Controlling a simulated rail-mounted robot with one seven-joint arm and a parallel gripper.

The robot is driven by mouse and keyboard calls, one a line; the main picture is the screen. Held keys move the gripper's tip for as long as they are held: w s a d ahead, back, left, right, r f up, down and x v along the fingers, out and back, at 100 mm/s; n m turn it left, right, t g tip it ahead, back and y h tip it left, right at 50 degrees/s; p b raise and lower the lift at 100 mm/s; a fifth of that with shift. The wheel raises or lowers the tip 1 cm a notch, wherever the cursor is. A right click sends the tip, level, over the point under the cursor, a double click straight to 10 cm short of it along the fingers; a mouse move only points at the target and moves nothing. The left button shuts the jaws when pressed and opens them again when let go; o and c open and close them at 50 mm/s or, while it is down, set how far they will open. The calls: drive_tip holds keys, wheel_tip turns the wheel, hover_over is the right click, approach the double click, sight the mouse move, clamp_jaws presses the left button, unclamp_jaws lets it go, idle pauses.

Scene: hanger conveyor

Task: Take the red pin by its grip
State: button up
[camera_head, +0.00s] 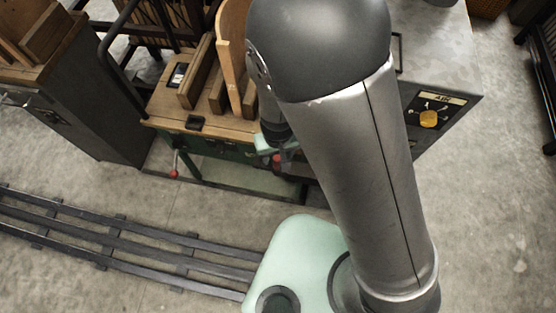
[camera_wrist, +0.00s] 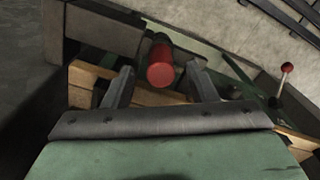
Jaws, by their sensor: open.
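The red pin's round red grip (camera_wrist: 160,66) shows end-on in the wrist view, with a darker shaft part behind it. My gripper (camera_wrist: 159,70) is open, one finger to the left and one to the right of the grip. Gaps show on both sides and neither finger appears to touch it. I cannot tell whether the fingertips reach as deep as the grip. In the head view a small red spot (camera_head: 277,160) shows at the bench front beside my gripper, which is mostly hidden behind my arm.
A lever with a red ball (camera_wrist: 287,67) stands to the right in the wrist view; it also shows in the head view (camera_head: 174,173). The wooden bench top (camera_head: 205,122) holds timber pieces. A grey cabinet with a yellow knob (camera_head: 429,118) stands right.

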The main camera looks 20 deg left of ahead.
wheel_tip(320, 180, down, 4)
drive_tip(key=shift+r, duration=0.2)
drive_tip(key=c, duration=1)
wheel_tip(320, 180, up, 10)
drive_tip(key=shift+r+p, duration=0.1)
drive_tip(key=shift+p, duration=0.6)
